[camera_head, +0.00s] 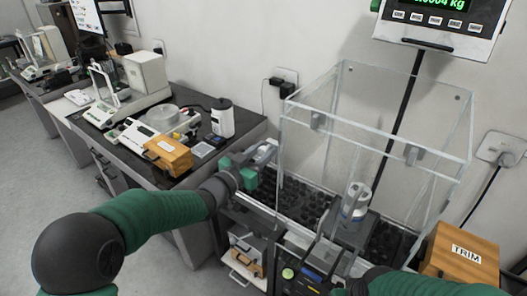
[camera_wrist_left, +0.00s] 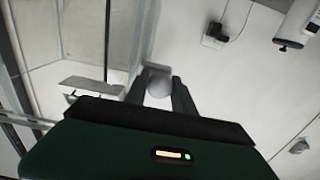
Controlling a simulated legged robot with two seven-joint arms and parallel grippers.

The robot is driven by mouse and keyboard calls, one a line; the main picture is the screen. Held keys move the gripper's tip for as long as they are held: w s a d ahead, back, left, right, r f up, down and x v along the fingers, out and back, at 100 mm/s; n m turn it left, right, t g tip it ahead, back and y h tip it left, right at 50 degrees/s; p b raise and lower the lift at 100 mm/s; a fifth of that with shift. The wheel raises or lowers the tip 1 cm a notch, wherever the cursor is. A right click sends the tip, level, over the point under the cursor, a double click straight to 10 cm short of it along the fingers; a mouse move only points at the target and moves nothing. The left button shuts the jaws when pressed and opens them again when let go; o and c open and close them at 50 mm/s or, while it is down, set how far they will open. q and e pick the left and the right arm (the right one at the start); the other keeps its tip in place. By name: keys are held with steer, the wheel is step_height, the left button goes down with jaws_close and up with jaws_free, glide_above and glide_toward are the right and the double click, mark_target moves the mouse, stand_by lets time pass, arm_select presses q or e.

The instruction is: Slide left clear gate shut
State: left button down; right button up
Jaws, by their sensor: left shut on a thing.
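A clear-walled box (camera_head: 345,75) stands over a bed of dark lumps, open at the top. My left gripper (camera_head: 265,154) is at the box's left front edge, lower than these handles. In the left wrist view its two dark fingers (camera_wrist_left: 160,88) are closed around a rounded grey handle (camera_wrist_left: 158,82) beside a clear panel (camera_wrist_left: 75,40). How far the left gate stands open is hard to tell. My right arm shows only as a green link at the bottom right; its gripper is not visible.
A silver cylinder (camera_head: 355,202) stands in the box's front area. A wooden TRIM box (camera_head: 462,254) is at right. The left bench holds an orange-brown wooden box (camera_head: 167,155) and a dark-and-white device (camera_head: 222,118). A scale display (camera_head: 440,20) hangs above. Grey floor is free at left.

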arm_select(q)
steer(key=shift+f, duration=0.15)
step_height(320, 180, down, 25)
steer(key=b, duration=1.6)
steer(key=shift+s, duration=0.1)
steer(key=c, duration=1.5)
jaws_free()
steer(key=shift+f, duration=0.1)
steer(key=shift+o, duration=0.7)
steer(key=shift+a, duration=0.1)
